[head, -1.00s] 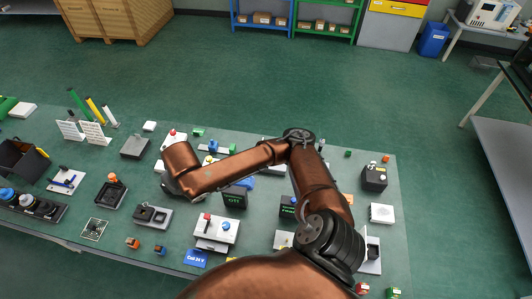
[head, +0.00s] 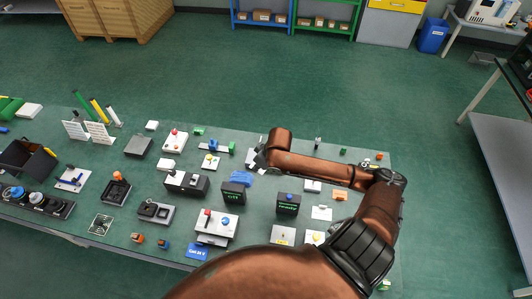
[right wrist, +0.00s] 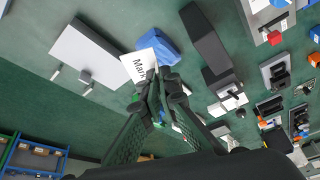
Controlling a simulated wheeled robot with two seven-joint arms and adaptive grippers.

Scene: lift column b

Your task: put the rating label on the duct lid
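My right gripper (head: 260,161) is over the middle of the table in the head view. In the right wrist view its fingers (right wrist: 156,80) are closed together on the edge of a white label (right wrist: 141,66) with black print starting "Man", which I take as the rating label. It is held tilted, in front of a blue piece (right wrist: 163,47). A flat white slab (right wrist: 88,50) with short pegs along one side lies apart from the label; it may be the duct lid, but I cannot be sure. My arm hides that part of the table in the head view. My left gripper is out of view.
The green table (head: 130,220) is crowded with small fixtures. The blue piece (head: 241,178), a dark display box (head: 232,193) and another display box (head: 288,203) stand near the gripper. A white-and-red button box (head: 174,142) is farther left.

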